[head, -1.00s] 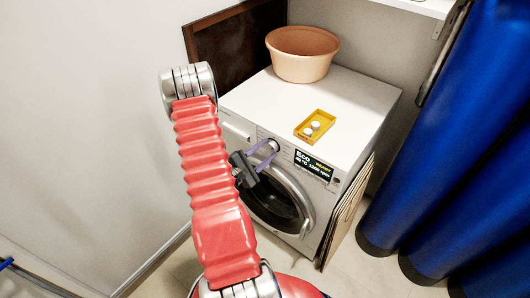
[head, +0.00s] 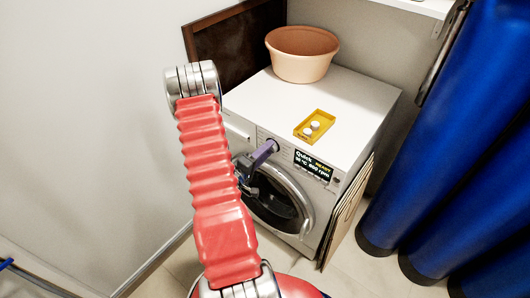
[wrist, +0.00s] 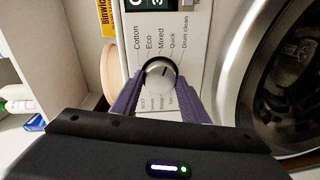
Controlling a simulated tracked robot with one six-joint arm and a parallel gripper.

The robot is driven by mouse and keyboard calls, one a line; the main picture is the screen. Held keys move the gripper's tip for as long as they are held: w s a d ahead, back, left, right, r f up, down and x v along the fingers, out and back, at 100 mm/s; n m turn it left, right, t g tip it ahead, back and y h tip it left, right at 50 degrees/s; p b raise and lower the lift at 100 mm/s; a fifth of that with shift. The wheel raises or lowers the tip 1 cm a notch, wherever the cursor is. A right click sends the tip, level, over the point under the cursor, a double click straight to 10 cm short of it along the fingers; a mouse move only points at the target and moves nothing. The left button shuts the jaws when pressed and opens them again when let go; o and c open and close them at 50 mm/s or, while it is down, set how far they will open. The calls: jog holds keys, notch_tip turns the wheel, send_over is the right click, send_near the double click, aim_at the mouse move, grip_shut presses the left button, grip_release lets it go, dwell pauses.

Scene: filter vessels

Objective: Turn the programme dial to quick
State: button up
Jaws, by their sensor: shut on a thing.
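The programme dial (wrist: 158,73) is a round silver knob on the washing machine's white front panel. Printed labels Cotton, Eco, Mixed, Quick and Drum clean fan out around it, and its dark mark points towards Quick. My gripper (wrist: 160,84) is shut on the dial, with one purple finger on each side of it. In the head view my gripper (head: 270,148) covers the dial. The display (head: 313,165) beside it reads Quick and READY, with a smaller line about temperature and 800 rpm.
The washing machine (head: 345,98) carries a yellow tray (head: 327,119) with white tablets and a terracotta-coloured basin (head: 302,55). Its round door (head: 282,205) is below the dial.

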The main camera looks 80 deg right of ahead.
jog(key=shift+f+m, duration=0.1)
jog(key=shift+m, duration=0.7)
jog(key=o, duration=1.1)
jog(key=shift+c, duration=0.2)
jog(key=shift+a, duration=0.15)
jog(key=f+v, duration=0.1)
jog(key=v, duration=1.2)
jog(key=shift+a+r, duration=0.3)
jog(key=shift+r, duration=0.15)
jog(key=shift+w, duration=0.1)
